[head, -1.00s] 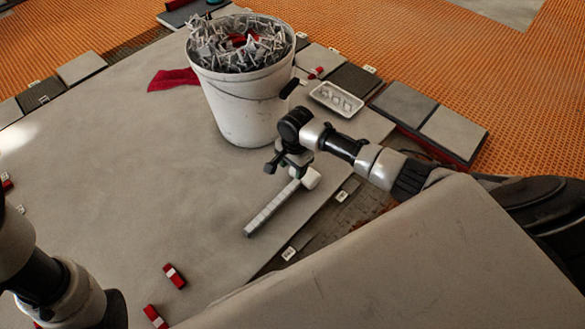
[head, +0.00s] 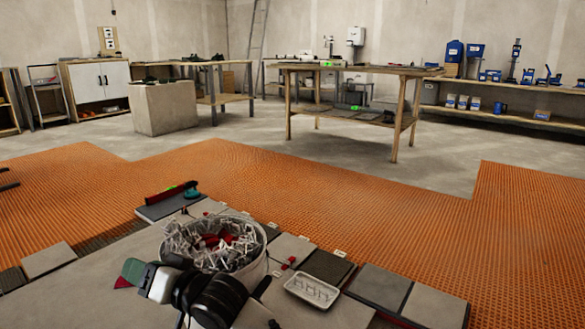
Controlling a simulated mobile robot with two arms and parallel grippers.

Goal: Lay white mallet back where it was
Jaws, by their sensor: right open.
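The white mallet is not visible now; the lower slab area is cut off by the frame's bottom edge and partly covered by my arm. My right gripper (head: 135,272) is at the lower left in the head view, its greenish finger pointing left. It is open, and no object shows in it. It is in front of the lower left of the white bucket. My left gripper is not in view.
The white bucket (head: 262,272) is full of grey clips. Orange matting (head: 330,210) spreads beyond. A wooden table (head: 362,71) and shelves stand behind.

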